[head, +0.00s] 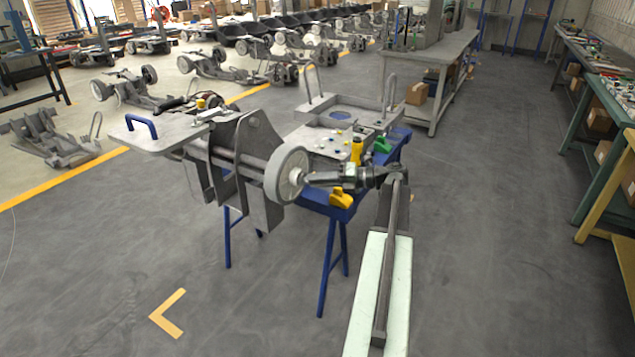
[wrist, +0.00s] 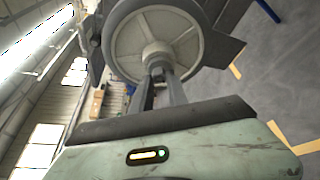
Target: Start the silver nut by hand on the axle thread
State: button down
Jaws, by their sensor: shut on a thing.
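A grey wheel (head: 284,172) stands upright at the right end of the axle (head: 235,160) on the chassis unit. My gripper (head: 307,179) reaches in from the right, its fingertips at the wheel's hub. In the wrist view the wheel (wrist: 128,38) fills the top middle, with its round hub (wrist: 155,50) directly ahead of my fingertips (wrist: 160,70). My gripper is shut on the silver nut, which is mostly hidden between the fingertips and hard to tell from the hub. The axle thread is hidden, so I cannot tell whether the nut is on it.
A blue-legged stand (head: 330,255) is below the wheel. A grey plate with a blue handle (head: 142,124) is at left. The front floor is clear.

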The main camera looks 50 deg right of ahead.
jog(key=c, duration=1.2)
grip_release()
jog(key=p+v, duration=0.1)
jog(key=v, duration=0.6)
jog(key=shift+s+d, duration=0.2)
jog(key=shift+s, duration=0.15)
